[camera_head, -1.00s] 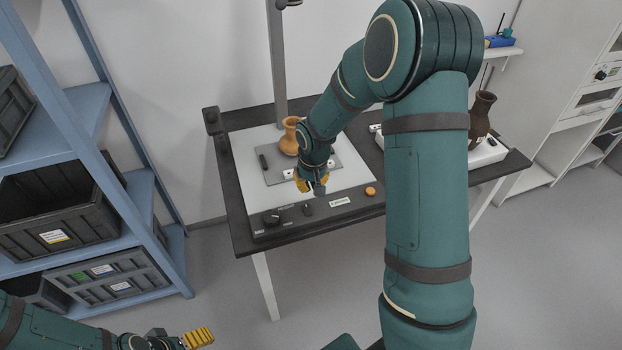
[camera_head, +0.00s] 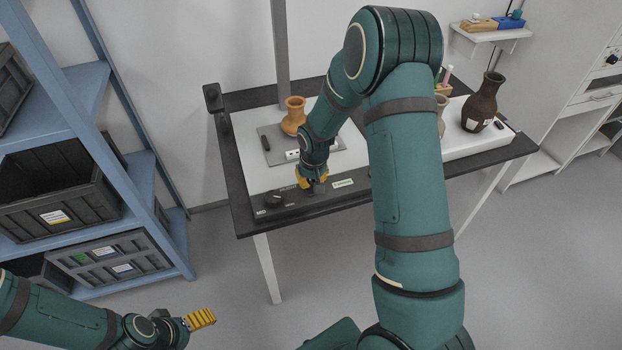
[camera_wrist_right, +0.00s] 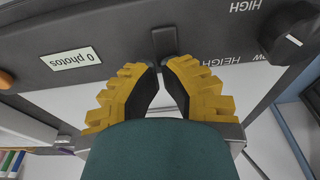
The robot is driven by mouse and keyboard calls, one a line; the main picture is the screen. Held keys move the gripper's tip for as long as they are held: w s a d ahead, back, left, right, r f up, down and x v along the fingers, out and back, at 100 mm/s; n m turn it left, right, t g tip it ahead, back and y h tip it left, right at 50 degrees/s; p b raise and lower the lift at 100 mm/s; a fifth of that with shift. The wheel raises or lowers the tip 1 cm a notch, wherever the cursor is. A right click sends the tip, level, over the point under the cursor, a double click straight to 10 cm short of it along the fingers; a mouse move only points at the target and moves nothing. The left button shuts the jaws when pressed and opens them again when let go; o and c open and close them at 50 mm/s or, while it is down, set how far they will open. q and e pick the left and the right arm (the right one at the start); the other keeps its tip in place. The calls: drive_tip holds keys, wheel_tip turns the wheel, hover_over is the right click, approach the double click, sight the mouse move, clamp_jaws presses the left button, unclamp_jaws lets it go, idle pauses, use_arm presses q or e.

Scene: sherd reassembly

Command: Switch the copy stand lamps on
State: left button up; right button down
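The copy stand has a white board (camera_head: 255,178), a grey post (camera_head: 281,60) and a dark front panel (camera_head: 335,195). A dark post-mounted head, likely a lamp (camera_head: 212,98), stands at its left; I see no clear glow. My right gripper (camera_head: 312,180) is over the panel. In the right wrist view its yellow fingers (camera_wrist_right: 162,68) come together at the tips, empty, just short of a small dark switch (camera_wrist_right: 165,40). A black knob (camera_wrist_right: 289,38) and a "0 photos" label (camera_wrist_right: 70,58) flank it. My left gripper (camera_head: 201,318) is low at left, seen side-on, away from the stand.
An orange vase (camera_head: 293,116) stands on a grey plate on the board. A dark brown vase (camera_head: 482,103) is at the table's right. Blue shelving (camera_head: 150,190) with black crates (camera_head: 60,195) stands left.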

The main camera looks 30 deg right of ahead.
drive_tip(key=shift+w+f+g+p, duration=0.15)
drive_tip(key=shift+f+g+p, duration=0.15)
drive_tip(key=shift+g+p, duration=0.2)
drive_tip(key=shift+f, duration=0.1)
drive_tip(key=shift+r+p, duration=0.35)
drive_tip(key=shift+r, duration=0.5)
